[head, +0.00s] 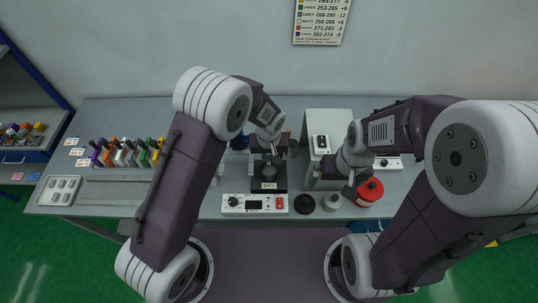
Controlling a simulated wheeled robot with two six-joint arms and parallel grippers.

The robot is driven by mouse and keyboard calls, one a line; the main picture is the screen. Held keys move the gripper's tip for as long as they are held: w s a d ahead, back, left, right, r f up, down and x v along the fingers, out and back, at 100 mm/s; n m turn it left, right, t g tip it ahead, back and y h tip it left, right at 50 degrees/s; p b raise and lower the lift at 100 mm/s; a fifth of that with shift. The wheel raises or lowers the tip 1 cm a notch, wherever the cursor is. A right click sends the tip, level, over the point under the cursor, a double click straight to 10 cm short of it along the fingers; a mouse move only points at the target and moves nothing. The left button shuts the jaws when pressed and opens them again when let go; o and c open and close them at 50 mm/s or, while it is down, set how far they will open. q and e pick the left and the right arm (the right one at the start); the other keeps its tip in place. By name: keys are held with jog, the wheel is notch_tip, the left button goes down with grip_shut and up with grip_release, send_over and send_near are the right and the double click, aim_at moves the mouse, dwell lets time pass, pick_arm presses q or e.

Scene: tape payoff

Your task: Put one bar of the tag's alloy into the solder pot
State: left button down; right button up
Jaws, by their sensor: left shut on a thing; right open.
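My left gripper (270,155) is shut over the black unit at the middle of the bench. What it holds is too small and covered to make out. The black unit (268,184) with a pale label looks like the solder pot; its top is partly hidden by my gripper. My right gripper (347,187) is open beside a red round container (370,192). A row of colored pieces (127,152), purple, orange, white, green and yellow among them, stands at the bench's left; these may be the alloy bars. I cannot tell which object is the tag.
A white control panel (254,203) with a knob and a red switch lies in front of the black unit. A grey box (328,120) stands to its right. A tray (58,190) lies at the left end. A color-and-number chart (320,20) hangs on the wall.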

pick_arm(q)
notch_tip(320, 180, down, 5)
jog(key=b, duration=0.3)
jog(key=shift+d+r, duration=0.15)
jog(key=shift+f+b, duration=0.4)
jog(key=shift+f, duration=0.05)
jog(key=c, duration=1.3)
grip_release()
jog(key=shift+r, duration=0.1)
jog(key=shift+c, duration=0.2)
notch_tip(320, 180, up, 8)
jog(key=p, duration=0.6)
